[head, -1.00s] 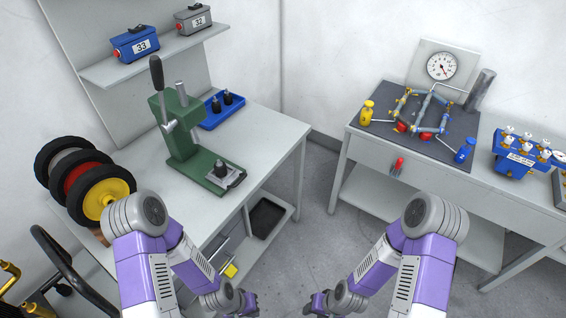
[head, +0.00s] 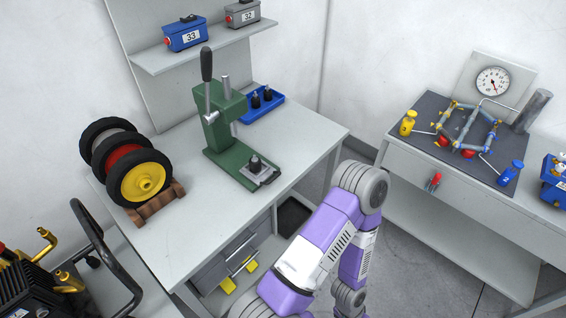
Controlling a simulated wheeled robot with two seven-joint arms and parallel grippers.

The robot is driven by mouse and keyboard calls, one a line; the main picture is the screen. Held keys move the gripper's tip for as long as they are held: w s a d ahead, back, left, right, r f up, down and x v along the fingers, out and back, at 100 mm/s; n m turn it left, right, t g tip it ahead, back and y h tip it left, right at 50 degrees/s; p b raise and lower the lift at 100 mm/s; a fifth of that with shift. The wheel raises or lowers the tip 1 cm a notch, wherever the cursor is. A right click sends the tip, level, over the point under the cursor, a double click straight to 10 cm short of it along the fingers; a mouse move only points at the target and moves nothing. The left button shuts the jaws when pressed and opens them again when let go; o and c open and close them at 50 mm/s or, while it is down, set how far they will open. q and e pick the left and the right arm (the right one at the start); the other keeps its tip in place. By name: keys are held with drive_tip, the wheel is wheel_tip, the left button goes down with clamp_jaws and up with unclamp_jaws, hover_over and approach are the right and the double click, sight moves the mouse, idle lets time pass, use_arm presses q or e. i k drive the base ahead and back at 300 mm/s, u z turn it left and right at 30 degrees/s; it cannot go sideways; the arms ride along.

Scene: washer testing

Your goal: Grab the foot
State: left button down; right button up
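Two small black feet (head: 256,101) stand upright in a blue tray (head: 246,118) at the back of the left table, behind the green lever press. A similar black foot (head: 255,163) stands on the metal plate at the front of the press (head: 230,158). I cannot tell which foot is meant. One of my arms rises into the lower middle of the head view, with its bend just right of the left table. Both of my grippers are out of the picture. No gripper is seen at any foot.
Wheels on a wooden stand (head: 158,203) fill the left table's near left. Blue box 33 (head: 186,37) and grey box 32 (head: 243,14) sit on the shelf above. The right table (head: 440,202) holds a pipe rig and gauge. The left table's front is clear.

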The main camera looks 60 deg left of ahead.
sight(255, 167)
drive_tip(key=i, duration=0.85)
drive_tip(key=u, duration=2.1)
